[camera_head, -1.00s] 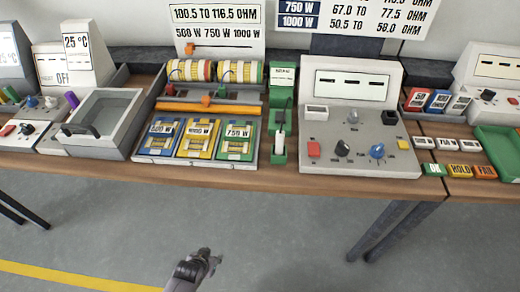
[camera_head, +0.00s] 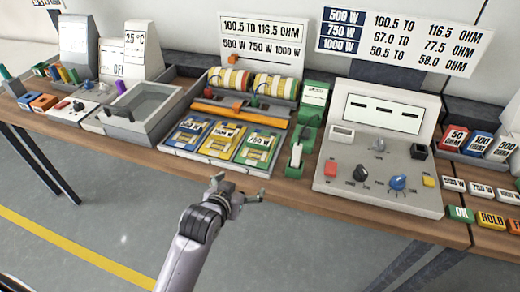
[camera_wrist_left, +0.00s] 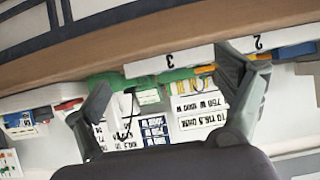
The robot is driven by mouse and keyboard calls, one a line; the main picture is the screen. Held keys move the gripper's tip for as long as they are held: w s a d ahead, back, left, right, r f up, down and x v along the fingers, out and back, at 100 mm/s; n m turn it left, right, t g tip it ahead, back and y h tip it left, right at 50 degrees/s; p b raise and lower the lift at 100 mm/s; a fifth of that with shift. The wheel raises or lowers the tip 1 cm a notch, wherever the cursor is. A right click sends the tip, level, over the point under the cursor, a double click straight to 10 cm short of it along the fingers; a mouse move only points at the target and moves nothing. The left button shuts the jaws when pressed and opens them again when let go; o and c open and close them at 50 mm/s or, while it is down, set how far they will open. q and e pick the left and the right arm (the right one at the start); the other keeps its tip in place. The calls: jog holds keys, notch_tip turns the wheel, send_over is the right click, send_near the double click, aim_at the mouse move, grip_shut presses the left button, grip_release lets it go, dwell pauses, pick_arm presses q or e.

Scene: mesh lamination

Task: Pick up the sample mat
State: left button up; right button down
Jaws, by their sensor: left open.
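Three flat mats lie side by side in a white tray (camera_head: 172,151) on the bench: a blue one (camera_head: 190,131), a yellow one (camera_head: 222,139) and a green one (camera_head: 257,148). Each has a wattage label; I cannot tell which is the sample mat. My left gripper (camera_head: 238,190) is open and empty in front of the bench edge, just short of the yellow and green mats. In the left wrist view its spread fingers (camera_wrist_left: 170,97) face the upside-down bench front, with nothing between them. My right gripper is not in view.
Behind the mats are an orange bar (camera_head: 238,112) and striped rolls (camera_head: 253,84). A grey basin (camera_head: 140,110) stands left. A green dispenser (camera_head: 302,150) and a control console (camera_head: 380,170) stand right. The bench edge (camera_head: 300,198) lies close beyond my gripper.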

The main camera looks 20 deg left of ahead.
pick_arm(q)
jog(key=t, duration=0.2)
send_near(258, 142)
jog(key=x, duration=0.2)
jog(key=shift+w+d+f, duration=0.1)
jog(key=shift+w+d, duration=0.2)
jog(key=shift+w+f, duration=0.25)
jog(key=shift+w, duration=0.3)
jog(key=shift+w+f+p, duration=0.1)
jog(key=shift+w+p, duration=0.3)
jog(key=shift+w, duration=0.15)
jog(key=x, duration=0.4)
jog(key=shift+a+f, duration=0.1)
jog(key=shift+a, duration=0.1)
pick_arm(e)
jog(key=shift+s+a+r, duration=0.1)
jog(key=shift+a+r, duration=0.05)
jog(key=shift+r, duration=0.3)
pick_arm(q)
jog(key=shift+c, duration=0.6)
jog(key=c, duration=1.2)
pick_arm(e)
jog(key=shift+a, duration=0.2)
